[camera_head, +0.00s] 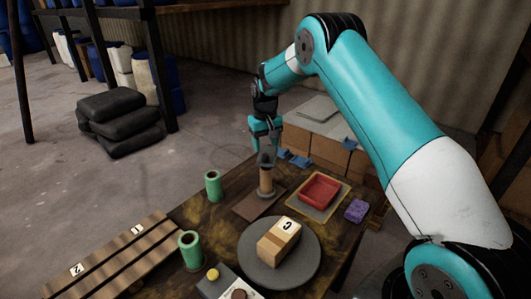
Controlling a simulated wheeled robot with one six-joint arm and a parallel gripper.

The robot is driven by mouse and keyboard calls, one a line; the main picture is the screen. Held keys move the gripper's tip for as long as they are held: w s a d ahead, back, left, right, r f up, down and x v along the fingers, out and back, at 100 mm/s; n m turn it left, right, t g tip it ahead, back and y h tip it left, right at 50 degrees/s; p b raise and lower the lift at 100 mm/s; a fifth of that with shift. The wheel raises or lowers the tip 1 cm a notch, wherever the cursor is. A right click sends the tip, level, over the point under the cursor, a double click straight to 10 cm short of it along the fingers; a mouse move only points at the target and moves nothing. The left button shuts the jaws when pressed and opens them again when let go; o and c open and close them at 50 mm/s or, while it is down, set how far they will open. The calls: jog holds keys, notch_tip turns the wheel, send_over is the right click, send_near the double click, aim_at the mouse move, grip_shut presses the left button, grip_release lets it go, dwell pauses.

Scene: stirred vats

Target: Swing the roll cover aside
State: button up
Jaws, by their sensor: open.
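My gripper (265,143) points down, open, above an upright brown cylinder (266,182) with a dark top part. The cylinder stands on a flat brown plate (250,206) on the dark wooden table (210,240). The fingertips are close to the dark top; I cannot tell whether they touch it. No part is clearly recognisable as the roll cover; I cannot tell whether it is the dark top, the brown plate or something else.
Green hollow cylinders (213,186) (191,250) stand left. A carton (279,242) sits on a grey disc (252,272) in front. A red tray (319,191) and purple block (355,210) lie right. A slatted wooden rack (125,252) and a yellow-button box (213,274) are at front left.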

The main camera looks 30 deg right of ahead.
aim_at(265, 155)
notch_tip(265, 155, down, 5)
jog(key=shift+f+p, duration=0.1)
jog(key=shift+p, duration=0.35)
grip_shut()
jog(key=shift+a, duration=0.15)
